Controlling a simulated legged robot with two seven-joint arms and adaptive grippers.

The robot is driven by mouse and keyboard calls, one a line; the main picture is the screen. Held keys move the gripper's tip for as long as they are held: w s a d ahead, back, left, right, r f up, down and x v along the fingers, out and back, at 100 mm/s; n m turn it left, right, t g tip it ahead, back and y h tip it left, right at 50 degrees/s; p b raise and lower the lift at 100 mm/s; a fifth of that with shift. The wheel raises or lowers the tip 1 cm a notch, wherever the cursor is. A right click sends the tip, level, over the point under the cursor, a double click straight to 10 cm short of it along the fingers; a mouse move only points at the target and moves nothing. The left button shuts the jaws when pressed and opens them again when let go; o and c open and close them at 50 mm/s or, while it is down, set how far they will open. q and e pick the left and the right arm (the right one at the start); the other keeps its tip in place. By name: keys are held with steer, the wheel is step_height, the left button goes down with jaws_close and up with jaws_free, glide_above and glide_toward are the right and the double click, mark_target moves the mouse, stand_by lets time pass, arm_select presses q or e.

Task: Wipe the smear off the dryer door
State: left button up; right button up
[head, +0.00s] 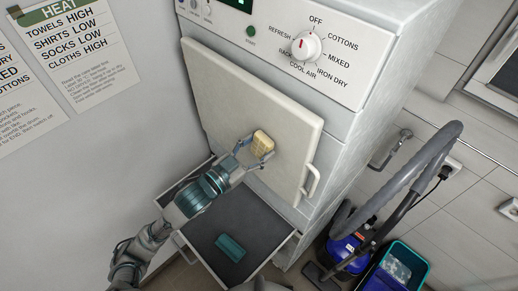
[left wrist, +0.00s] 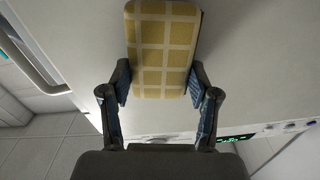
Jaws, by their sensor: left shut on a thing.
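The dryer door (head: 240,100) is a large cream panel on the front of the white dryer. It looks shut, with a white handle (head: 311,181) at its lower right. My left gripper (head: 255,152) is shut on a yellow checked sponge (head: 263,143) in front of the door's lower middle. In the left wrist view the sponge (left wrist: 163,48) sits between the two fingers, over the door surface (left wrist: 75,40). I cannot tell whether the sponge touches the door. No smear shows clearly in either view; the sponge and gripper hide part of the door. My right gripper is not in view.
An open drawer (head: 186,240) juts out below the door, holding a teal block (head: 230,247). A blue vacuum cleaner (head: 350,250) with a grey hose and a teal-rimmed bin (head: 398,268) stand at the right. A control panel with a dial (head: 306,46) is above the door.

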mark_target(238, 120)
arm_select(q)
steer(key=shift+w+a, duration=4.05)
steer(key=shift+a, duration=0.05)
steer(key=shift+s, duration=0.1)
steer(key=v, duration=0.6)
steer(key=shift+b, duration=0.3)
steer(key=shift+v, duration=1.55)
